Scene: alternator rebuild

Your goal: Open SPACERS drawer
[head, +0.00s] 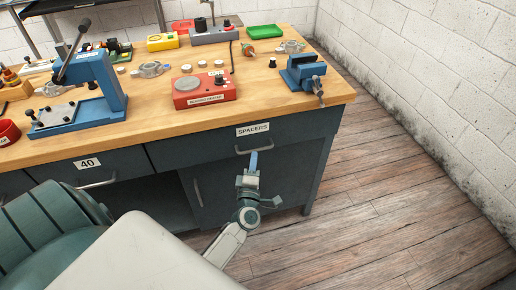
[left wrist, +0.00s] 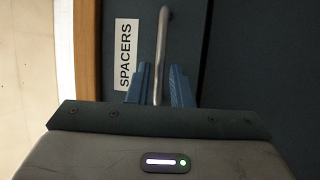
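The SPACERS drawer (head: 285,137) is the dark front under the bench top at the right, with a white SPACERS label (head: 253,129). It looks closed. Its metal bar handle (head: 241,151) shows below the label, and in the left wrist view the handle (left wrist: 162,45) runs upright beside the label (left wrist: 126,55). My left gripper (head: 253,160) is at this handle. My right gripper is not in view.
The wooden bench top (head: 150,105) above carries a blue press (head: 85,85), a red tester box (head: 204,90) and a blue vise (head: 303,72). A drawer labelled 40 (head: 120,165) is to the left. A cupboard door (head: 225,190) is below. Wooden floor (head: 385,190) is clear at the right.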

